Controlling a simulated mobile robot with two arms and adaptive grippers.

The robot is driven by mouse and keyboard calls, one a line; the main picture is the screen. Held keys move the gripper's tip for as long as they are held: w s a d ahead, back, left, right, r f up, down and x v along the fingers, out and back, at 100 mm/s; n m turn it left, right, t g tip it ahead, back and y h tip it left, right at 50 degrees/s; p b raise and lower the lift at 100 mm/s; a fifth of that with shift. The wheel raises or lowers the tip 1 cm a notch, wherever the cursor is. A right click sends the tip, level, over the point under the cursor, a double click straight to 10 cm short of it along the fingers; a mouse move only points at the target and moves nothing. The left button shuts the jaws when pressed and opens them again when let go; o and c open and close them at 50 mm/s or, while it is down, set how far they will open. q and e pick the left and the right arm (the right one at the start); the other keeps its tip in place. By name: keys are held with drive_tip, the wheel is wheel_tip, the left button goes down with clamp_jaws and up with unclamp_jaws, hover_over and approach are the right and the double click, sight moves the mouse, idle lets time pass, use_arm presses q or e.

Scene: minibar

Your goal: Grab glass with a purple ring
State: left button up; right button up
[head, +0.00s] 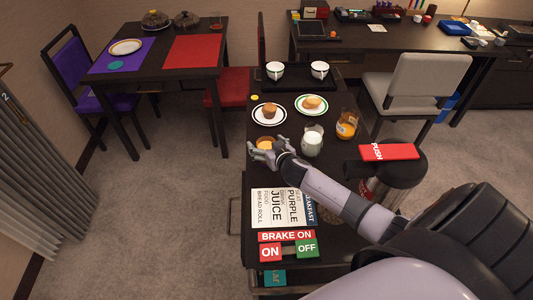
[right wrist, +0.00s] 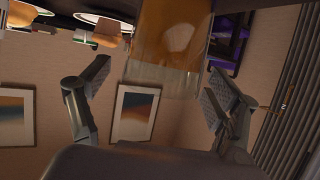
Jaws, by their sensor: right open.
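A glass with an orange drink (head: 265,142) stands on the dark cart, partly hidden by my right gripper (head: 264,150). In the right wrist view the glass (right wrist: 168,45) is at the top middle, between the two spread fingers of my right gripper (right wrist: 155,85) and slightly beyond their tips. The gripper is open and does not hold it. A second glass of orange drink (head: 346,125) and a glass of white drink (head: 312,141) stand to the right. I cannot make out a purple ring on any glass. My left gripper is not in view.
Plates with a muffin (head: 269,112) and a bread roll (head: 312,102) stand behind the glasses. Two white cups (head: 274,70) are on a black tray. A printed menu card (head: 279,208) lies at the front.

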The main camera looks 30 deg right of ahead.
drive_tip(key=shift+c, duration=0.2)
drive_tip(key=shift+r, duration=0.1)
clamp_jaws()
idle(0.7)
